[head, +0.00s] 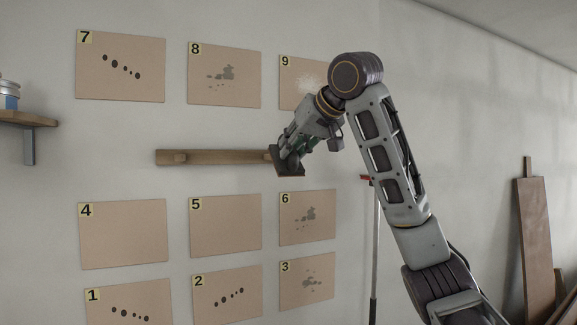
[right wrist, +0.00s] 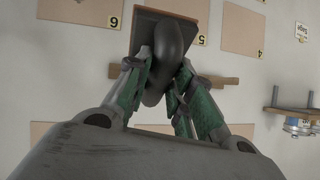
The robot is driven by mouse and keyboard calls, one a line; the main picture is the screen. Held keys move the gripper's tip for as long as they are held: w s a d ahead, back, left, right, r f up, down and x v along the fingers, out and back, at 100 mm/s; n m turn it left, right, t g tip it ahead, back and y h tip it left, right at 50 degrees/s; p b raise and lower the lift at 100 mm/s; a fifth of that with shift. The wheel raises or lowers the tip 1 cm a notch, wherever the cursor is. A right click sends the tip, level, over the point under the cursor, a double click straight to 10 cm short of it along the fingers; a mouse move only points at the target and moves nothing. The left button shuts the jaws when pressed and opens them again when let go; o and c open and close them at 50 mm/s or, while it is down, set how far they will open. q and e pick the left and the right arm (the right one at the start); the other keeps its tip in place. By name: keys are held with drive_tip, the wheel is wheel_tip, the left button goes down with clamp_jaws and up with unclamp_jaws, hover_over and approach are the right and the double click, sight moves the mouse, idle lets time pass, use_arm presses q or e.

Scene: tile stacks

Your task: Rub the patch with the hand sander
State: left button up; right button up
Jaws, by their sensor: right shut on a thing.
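The hand sander (head: 290,165) has a dark handle and a flat square pad. My right gripper (head: 298,149) is shut on its handle, and the sander is held in front of the right end of the wooden rail. In the right wrist view the sander's dark handle (right wrist: 166,62) sits between the two green-padded fingers of my gripper (right wrist: 163,80). Numbered panels hang on the wall. Panel 9 (head: 303,92) bears a whitish patch (head: 312,80), partly hidden behind my right arm. Contact between sander and wall cannot be told. My left gripper is not in view.
Panels 8 (head: 245,90) and 6 (head: 293,226) bear grey blotches; panel 7 (head: 120,85) has dark spots. A wooden rail (head: 215,158) crosses mid-wall. A shelf (head: 25,119) holds tins at left. Boards (head: 535,240) lean at right.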

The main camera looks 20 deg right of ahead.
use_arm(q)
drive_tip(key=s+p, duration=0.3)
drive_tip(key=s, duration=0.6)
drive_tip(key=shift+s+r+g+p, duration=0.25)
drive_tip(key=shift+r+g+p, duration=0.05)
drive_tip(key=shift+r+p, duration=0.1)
use_arm(e)
drive_tip(key=s+d+r+n+t, duration=0.1)
drive_tip(key=r+t, duration=0.4)
drive_tip(key=r, duration=0.6)
drive_tip(key=s+d+r+n+t+y, duration=0.1)
drive_tip(key=s+r+t, duration=0.2)
drive_tip(key=r, duration=0.8)
drive_tip(key=shift+s+d+r+t, duration=0.15)
drive_tip(key=shift+d+r+t, duration=0.2)
drive_tip(key=shift+t, duration=0.65)
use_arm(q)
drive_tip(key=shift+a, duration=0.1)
use_arm(e)
drive_tip(key=shift+a+r+t+y, duration=0.1)
drive_tip(key=shift+t+y, duration=0.2)
drive_tip(key=shift+t, duration=0.1)
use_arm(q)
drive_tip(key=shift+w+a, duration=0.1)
use_arm(e)
drive_tip(key=shift+s, duration=0.1)
